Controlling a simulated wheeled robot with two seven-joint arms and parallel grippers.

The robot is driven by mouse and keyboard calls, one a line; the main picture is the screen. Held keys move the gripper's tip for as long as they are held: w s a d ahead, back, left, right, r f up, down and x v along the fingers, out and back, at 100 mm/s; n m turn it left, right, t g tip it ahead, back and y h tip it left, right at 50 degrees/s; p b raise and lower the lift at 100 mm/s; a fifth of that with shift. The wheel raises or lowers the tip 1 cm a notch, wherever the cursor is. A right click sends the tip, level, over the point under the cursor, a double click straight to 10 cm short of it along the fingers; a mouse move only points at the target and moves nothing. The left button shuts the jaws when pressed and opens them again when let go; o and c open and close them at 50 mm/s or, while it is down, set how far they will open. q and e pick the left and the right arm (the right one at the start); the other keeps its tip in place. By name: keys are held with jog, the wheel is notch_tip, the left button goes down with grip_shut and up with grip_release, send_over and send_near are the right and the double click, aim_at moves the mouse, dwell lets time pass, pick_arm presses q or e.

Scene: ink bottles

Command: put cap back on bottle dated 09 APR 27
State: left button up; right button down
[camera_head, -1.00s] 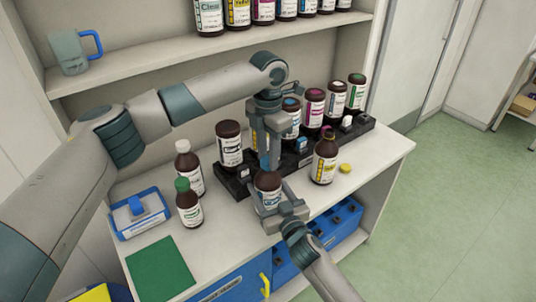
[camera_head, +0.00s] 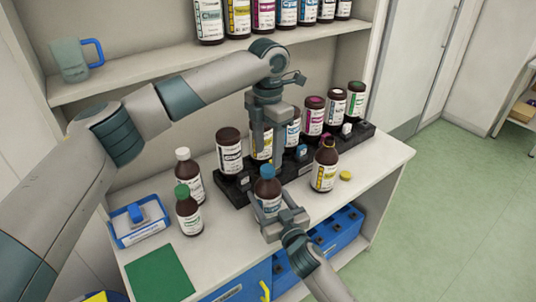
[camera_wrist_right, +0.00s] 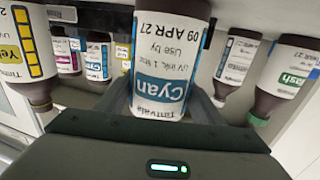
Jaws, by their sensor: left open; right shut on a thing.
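The cyan ink bottle (camera_head: 267,190) is brown and upright, with a white and blue label. In the right wrist view, its label (camera_wrist_right: 165,70) appears upside down and reads "09 APR 27". A blue cap (camera_head: 267,171) sits on top of its neck; I cannot tell how tightly. My right gripper (camera_head: 275,212) is shut on the bottle's lower body from the front. My left gripper (camera_head: 266,150) points down, open and empty, just above the blue cap and apart from it. The bottle's cap end is hidden in the wrist view.
A yellow-label bottle (camera_head: 325,167) stands right of the held one, near a loose yellow cap (camera_head: 345,176). A black rack (camera_head: 305,168) with several bottles is behind. Green-capped (camera_head: 188,210) and white-capped (camera_head: 189,172) bottles stand left. A green mat (camera_head: 160,273) lies front left.

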pick_arm(q)
jog(key=shift+c, duration=0.2)
jog(key=n, duration=0.5)
jog(key=shift+r, duration=0.2)
jog(key=n, duration=0.5)
jog(key=shift+r+n, duration=0.2)
jog(key=shift+n, duration=0.1)
jog(key=n, duration=0.6)
jog(key=shift+r, duration=0.25)
jog(key=n, duration=0.4)
jog(key=shift+r, duration=0.15)
jog(key=n, duration=0.4)
jog(key=shift+r, duration=0.2)
jog(key=n, duration=0.6)
jog(key=shift+r, duration=0.2)
jog(key=n, duration=0.4)
jog(key=shift+r, duration=0.15)
jog(key=n, duration=0.5)
jog(key=shift+r+n, duration=0.25)
jog(key=shift+n, duration=0.05)
